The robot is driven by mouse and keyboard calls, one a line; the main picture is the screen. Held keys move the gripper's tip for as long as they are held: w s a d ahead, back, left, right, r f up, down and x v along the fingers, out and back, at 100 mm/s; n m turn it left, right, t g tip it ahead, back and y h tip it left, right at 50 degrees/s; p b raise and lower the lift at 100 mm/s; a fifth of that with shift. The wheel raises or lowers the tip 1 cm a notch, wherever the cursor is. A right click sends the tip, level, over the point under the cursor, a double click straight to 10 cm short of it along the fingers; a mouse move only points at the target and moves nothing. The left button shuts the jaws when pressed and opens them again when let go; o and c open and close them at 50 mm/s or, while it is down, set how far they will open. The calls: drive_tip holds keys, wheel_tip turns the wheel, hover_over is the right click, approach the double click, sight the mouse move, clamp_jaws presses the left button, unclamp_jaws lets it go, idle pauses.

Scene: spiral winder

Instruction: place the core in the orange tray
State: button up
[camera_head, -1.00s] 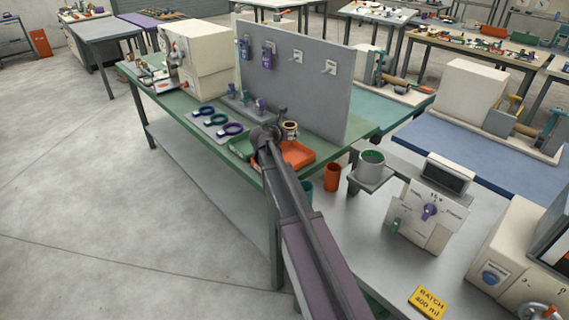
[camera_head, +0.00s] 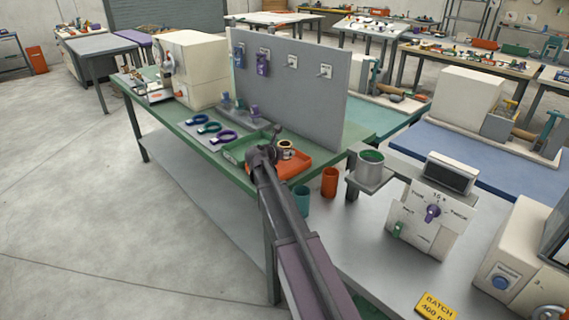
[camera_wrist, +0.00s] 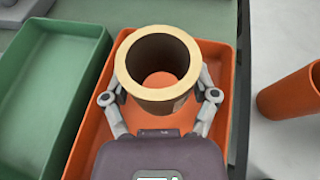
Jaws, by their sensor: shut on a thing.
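The core (camera_wrist: 158,101) is a short, hollow, tan-rimmed cylinder with dark inner walls. It also shows in the head view (camera_head: 286,149), above the orange tray. My gripper (camera_wrist: 160,98) is shut on the core, with one finger on each side of it. The orange tray (camera_wrist: 215,125) lies directly below the core in the wrist view, and its floor shows through the core's hole. The tray (camera_head: 302,165) also shows in the head view, partly hidden by my arm. I cannot tell whether the core touches the tray floor.
A green tray (camera_wrist: 50,85) stands left of the orange tray. An orange cup (camera_wrist: 292,92) stands to the right, beyond the table's edge. In the head view, a grey upright panel (camera_head: 325,105) rises behind the trays. Rings (camera_head: 210,128) lie farther left on the green table.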

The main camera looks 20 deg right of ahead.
sight(284, 167)
idle(0.3)
drive_tip(key=shift+f+b, duration=1.9)
drive_tip(key=shift+f, duration=0.15)
drive_tip(key=o, duration=1)
drive_tip(key=shift+c, duration=0.2)
drive_tip(key=shift+r, duration=0.2)
drive_tip(key=shift+s+a+r, duration=0.1)
drive_tip(key=shift+s+a, duration=0.05)
drive_tip(key=shift+a, duration=0.05)
drive_tip(key=p+v, duration=0.4)
drive_tip(key=v, duration=0.7)
drive_tip(key=shift+s+a+p, duration=0.15)
drive_tip(key=shift+a+p, duration=0.05)
drive_tip(key=shift+p, duration=0.15)
